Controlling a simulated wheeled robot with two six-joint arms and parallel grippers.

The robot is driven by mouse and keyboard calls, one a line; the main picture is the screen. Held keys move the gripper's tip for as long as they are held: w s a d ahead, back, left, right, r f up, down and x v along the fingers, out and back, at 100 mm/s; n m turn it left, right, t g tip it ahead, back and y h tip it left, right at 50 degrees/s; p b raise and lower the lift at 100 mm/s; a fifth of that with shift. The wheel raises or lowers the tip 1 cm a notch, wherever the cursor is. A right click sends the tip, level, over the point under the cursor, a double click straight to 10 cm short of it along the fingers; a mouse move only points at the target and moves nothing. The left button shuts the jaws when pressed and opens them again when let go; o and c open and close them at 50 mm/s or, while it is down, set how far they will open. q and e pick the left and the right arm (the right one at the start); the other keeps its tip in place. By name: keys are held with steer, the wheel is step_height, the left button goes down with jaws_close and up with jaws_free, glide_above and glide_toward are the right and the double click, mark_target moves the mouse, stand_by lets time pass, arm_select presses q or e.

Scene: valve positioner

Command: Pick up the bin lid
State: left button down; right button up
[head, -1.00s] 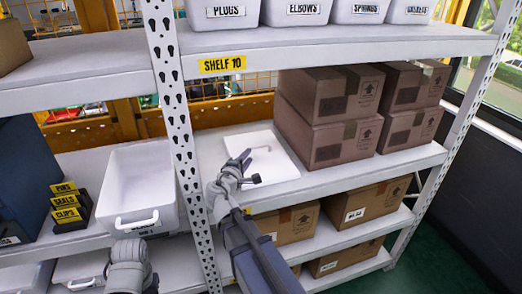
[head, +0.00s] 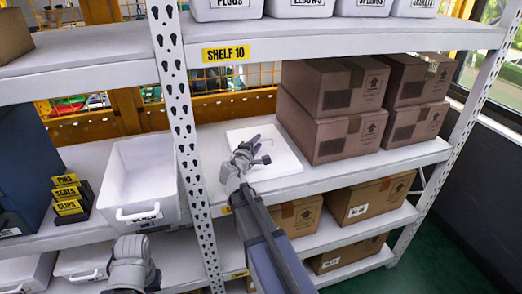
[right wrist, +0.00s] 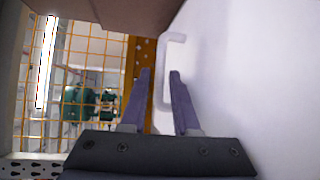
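The bin lid (head: 285,178) is a flat white square lying on the middle shelf, left of the brown boxes. In the right wrist view the lid (right wrist: 245,75) fills the right side, and its raised white handle (right wrist: 175,38) shows close to the fingertips. My right gripper (head: 259,151) is over the lid and hides its handle in the head view. In the right wrist view its two fingers (right wrist: 160,75) are apart, with part of the handle showing between them; I see no grip on it. Of my left arm only a grey part shows at the bottom; its fingers are not visible.
Stacked brown boxes (head: 330,107) stand right of the lid. A white open bin (head: 142,208) is left of the perforated upright (head: 186,140). The upper shelf (head: 340,38) carries labelled white bins. Orange mesh (right wrist: 85,60) stands behind the shelf.

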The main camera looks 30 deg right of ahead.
jaws_close()
stand_by(0.4)
steer(key=shift+r, duration=0.1)
step_height(320, 180, up, 10)
steer(key=p, duration=1)
